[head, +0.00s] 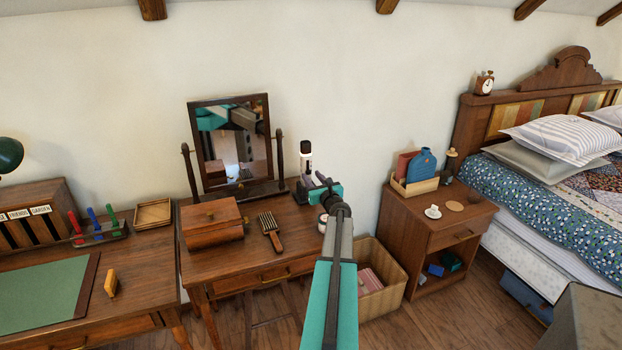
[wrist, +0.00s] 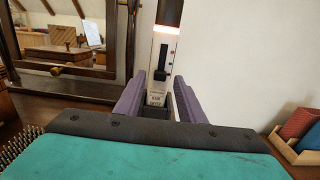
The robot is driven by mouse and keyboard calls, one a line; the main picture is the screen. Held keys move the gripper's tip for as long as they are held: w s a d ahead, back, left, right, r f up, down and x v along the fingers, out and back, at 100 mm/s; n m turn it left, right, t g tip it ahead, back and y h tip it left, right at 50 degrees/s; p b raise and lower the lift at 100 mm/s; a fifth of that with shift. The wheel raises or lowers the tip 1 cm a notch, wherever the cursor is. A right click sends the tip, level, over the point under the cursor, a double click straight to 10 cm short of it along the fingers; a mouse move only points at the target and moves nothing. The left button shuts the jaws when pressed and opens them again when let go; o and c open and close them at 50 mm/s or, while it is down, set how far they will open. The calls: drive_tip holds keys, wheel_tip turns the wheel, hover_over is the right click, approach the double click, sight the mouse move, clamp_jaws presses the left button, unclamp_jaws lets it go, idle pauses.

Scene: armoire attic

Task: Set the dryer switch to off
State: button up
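The dryer (head: 306,150) stands upright at the back right of the dressing table, white with a black upper part. In the wrist view its white front (wrist: 164,52) carries a dark vertical switch slot, and an orange band glows above it. A small dark knob (wrist: 160,75) shows low on that front; its exact setting is too small to read. My gripper (wrist: 159,88) has its purple fingers apart, one on each side of the dryer's lower part. Whether they touch it I cannot tell.
A tilting mirror (head: 234,146) stands left of the dryer. A wooden box (head: 212,222) and a hairbrush (head: 269,231) lie on the dressing table (head: 222,275). A wicker basket (head: 389,290) and a nightstand (head: 431,222) are to the right.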

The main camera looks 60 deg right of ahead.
drive_tip(key=shift+b+v, duration=1.05)
drive_tip(key=shift+v, duration=5.15)
